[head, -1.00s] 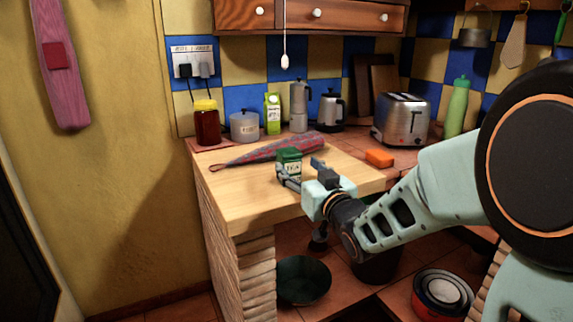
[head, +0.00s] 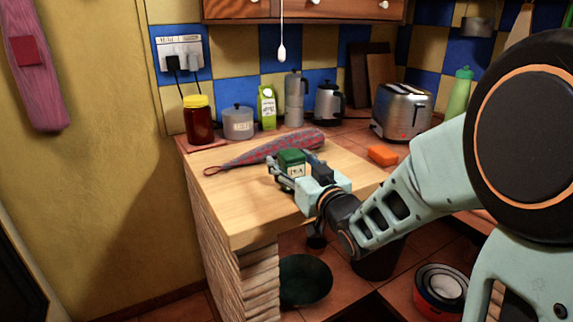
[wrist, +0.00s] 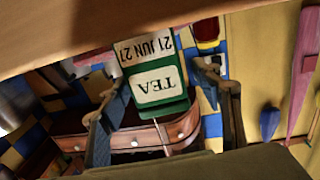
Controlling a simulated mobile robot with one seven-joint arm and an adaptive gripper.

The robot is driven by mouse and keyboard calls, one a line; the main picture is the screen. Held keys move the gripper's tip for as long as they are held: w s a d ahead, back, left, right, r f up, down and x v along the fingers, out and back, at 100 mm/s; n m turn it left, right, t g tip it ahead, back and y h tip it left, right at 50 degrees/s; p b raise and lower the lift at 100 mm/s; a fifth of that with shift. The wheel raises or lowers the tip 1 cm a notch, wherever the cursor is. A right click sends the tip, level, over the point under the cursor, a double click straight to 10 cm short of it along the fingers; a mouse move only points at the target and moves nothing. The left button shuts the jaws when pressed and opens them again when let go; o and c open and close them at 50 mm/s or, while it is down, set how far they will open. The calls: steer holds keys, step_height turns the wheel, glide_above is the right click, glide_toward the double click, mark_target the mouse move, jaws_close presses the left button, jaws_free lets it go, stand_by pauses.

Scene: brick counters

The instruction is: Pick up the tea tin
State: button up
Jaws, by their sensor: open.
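The tea tin (head: 291,157) is green with a white label and stands on the near part of the wooden counter top. In the wrist view the tin (wrist: 157,84) appears upside down, with "TEA" and a date on its label. My gripper (head: 293,167) is open, with one finger on either side of the tin. In the wrist view the tin shows between the two fingers, with a visible gap on the right; contact on the left is unclear. The tin's lower part is partly hidden by my gripper in the head view.
A folded patterned umbrella (head: 268,149) lies just behind the tin. An orange block (head: 382,155) lies to the right, near the toaster (head: 402,111). A jar (head: 198,120), a pot (head: 238,122) and a kettle (head: 328,105) stand at the back. The counter's left front is clear.

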steer(key=c, duration=1.3)
steer(key=shift+r, duration=0.1)
